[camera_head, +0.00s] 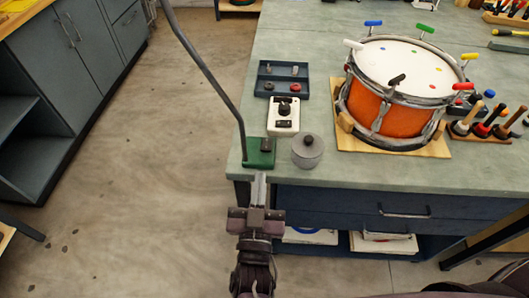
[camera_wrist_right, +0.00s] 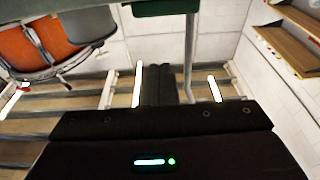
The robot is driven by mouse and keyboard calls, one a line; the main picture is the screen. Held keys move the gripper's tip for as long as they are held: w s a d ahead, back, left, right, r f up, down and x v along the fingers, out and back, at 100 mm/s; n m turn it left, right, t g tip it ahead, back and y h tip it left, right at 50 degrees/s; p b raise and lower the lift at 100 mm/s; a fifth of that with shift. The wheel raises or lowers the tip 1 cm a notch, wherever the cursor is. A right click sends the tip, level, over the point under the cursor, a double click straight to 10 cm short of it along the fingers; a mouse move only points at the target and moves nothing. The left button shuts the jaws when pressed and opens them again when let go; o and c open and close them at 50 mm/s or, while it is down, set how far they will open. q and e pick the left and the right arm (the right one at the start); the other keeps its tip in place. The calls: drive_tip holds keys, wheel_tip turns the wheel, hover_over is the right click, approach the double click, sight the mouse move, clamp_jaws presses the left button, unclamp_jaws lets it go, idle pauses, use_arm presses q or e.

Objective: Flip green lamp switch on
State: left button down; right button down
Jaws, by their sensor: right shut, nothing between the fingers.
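The green lamp base (camera_head: 260,153) sits at the bench's near left corner, with a dark switch (camera_head: 266,145) on its top. A grey bent lamp pole (camera_head: 212,80) rises from the base and leaves the picture at the top. I cannot tell which way the switch is tipped. My right gripper (camera_head: 260,178) is shut and empty, just in front of the base in the head view. In the wrist view the shut fingers (camera_wrist_right: 159,84) show below the green base (camera_wrist_right: 165,7), at the top edge. Whether they touch anything is unclear. My left gripper is not in view.
A grey lidded tin (camera_head: 307,154) stands close right of the base. A white box with a black knob (camera_head: 283,116) and a dark tray (camera_head: 281,80) lie behind. An orange drum (camera_head: 391,105) stands farther right. The floor (camera_head: 150,180) left of the bench is clear.

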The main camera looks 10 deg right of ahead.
drive_tip(key=shift+d+r, duration=0.1)
drive_tip(key=shift+r, duration=0.3)
wheel_tip(320, 180, up, 2)
drive_tip(key=p, duration=0.2)
hover_over(264, 159)
drive_tip(key=shift+w+d+r, duration=0.15)
drive_tip(key=shift+w+r, duration=0.05)
drive_tip(key=shift+w, duration=0.25)
drive_tip(key=f, duration=0.3)
drive_tip(key=shift+s, duration=0.3)
drive_tip(key=shift+s+f, duration=0.15)
drive_tip(key=shift+f, duration=0.5)
